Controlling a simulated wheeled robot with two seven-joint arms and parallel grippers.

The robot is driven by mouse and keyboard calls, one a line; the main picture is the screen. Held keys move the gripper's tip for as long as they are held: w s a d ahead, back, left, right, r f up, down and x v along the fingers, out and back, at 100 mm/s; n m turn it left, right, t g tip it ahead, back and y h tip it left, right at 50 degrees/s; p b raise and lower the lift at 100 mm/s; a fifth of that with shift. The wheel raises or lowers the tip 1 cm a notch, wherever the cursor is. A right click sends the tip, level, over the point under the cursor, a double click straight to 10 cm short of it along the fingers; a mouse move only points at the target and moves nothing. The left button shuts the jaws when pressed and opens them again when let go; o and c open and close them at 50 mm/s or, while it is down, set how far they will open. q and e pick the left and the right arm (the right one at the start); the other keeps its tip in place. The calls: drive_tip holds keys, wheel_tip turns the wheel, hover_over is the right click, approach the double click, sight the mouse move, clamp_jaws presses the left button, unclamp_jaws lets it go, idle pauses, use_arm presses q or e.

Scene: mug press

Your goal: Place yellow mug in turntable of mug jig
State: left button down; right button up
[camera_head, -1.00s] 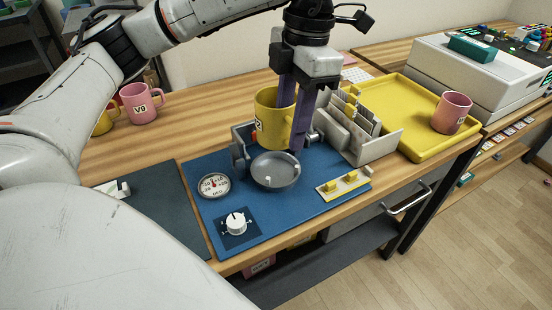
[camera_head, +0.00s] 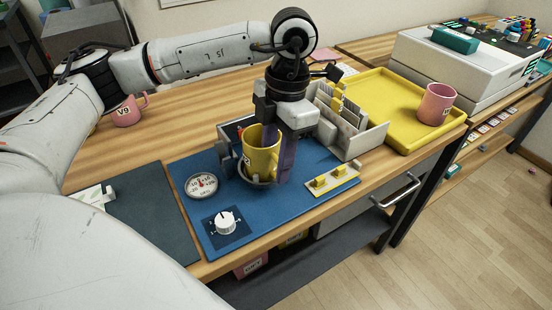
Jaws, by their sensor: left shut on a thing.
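The yellow mug (camera_head: 258,158) is upright at the grey round turntable (camera_head: 251,181) of the mug jig on the blue mat (camera_head: 215,236). Its lower part sits within the turntable's rim; whether its base touches the bottom is hidden. My left gripper (camera_head: 281,162) reaches down at the mug's right side, its purple fingers shut on the mug. The fingertips and the handle are mostly hidden. My right gripper is not in view.
A gauge (camera_head: 202,185), a white knob (camera_head: 225,222) and a yellow switch strip (camera_head: 332,181) lie around the jig. A grey rack (camera_head: 352,143) stands close right. A yellow tray (camera_head: 388,90) holds a pink mug (camera_head: 437,104). Another pink mug (camera_head: 127,112) stands back left.

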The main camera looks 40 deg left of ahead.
use_arm(q)
drive_tip(key=c, duration=1.2)
unclamp_jaws()
drive_tip(key=shift+f, duration=0.1)
drive_tip(key=r, duration=0.4)
drive_tip(key=w+r+p, duration=0.1)
drive_tip(key=r, duration=0.7)
drive_tip(key=shift+w+d+r+p, duration=0.1)
drive_tip(key=shift+w+d+p, duration=0.15)
drive_tip(key=shift+p, duration=0.1)
